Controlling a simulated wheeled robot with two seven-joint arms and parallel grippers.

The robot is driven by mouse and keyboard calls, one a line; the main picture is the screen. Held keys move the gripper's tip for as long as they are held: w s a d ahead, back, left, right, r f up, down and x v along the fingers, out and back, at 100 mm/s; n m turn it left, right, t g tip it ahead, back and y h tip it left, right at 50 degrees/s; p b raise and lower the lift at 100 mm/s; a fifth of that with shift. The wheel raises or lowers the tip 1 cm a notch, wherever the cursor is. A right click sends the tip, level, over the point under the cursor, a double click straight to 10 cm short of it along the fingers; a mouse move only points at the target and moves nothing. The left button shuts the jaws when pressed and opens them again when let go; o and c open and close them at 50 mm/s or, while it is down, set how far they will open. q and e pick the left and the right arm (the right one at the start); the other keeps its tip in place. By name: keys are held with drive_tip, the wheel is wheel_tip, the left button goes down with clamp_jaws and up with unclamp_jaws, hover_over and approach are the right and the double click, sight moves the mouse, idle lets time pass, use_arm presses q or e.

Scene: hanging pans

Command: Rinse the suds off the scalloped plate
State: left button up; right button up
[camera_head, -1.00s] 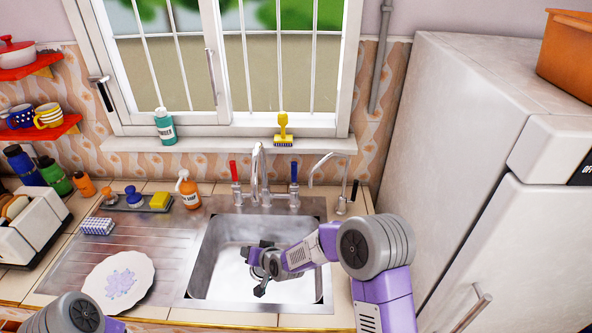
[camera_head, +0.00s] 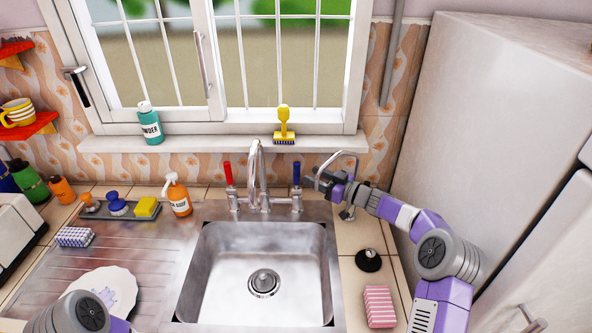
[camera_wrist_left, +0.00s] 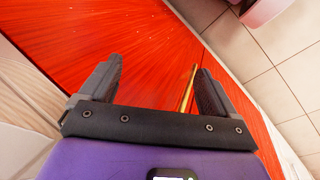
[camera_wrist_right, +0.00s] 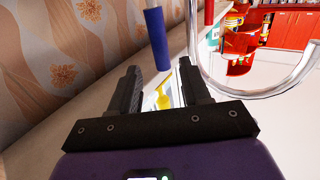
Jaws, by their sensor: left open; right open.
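The scalloped plate (camera_head: 119,282) is white with a pale purple patch in its middle. It lies on the ribbed drainboard left of the sink, cut off by my left arm; I cannot tell if the patch is suds. The chrome tap (camera_head: 256,185) has a red handle (camera_head: 228,174) and a blue handle (camera_head: 296,174). My right gripper (camera_head: 322,181) is open and empty, right of the blue handle by the thin curved spout (camera_head: 348,170). In the right wrist view, the blue handle (camera_wrist_right: 156,42) shows beyond the open fingers. My left gripper (camera_wrist_left: 157,85) is open and empty, facing red cabinet fronts.
The sink basin (camera_head: 210,272) is empty. Left of the tap stand an orange spray bottle (camera_head: 177,196) and a tray (camera_head: 121,213) with brushes and a yellow sponge (camera_head: 146,207). A black stopper (camera_head: 368,260) and pink striped sponge (camera_head: 379,306) lie right of the sink.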

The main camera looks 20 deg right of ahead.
sight(297, 170)
drive_tip(key=x, duration=0.7)
drive_tip(key=shift+a+b, duration=0.15)
drive_tip(key=shift+b, duration=0.15)
clamp_jaws()
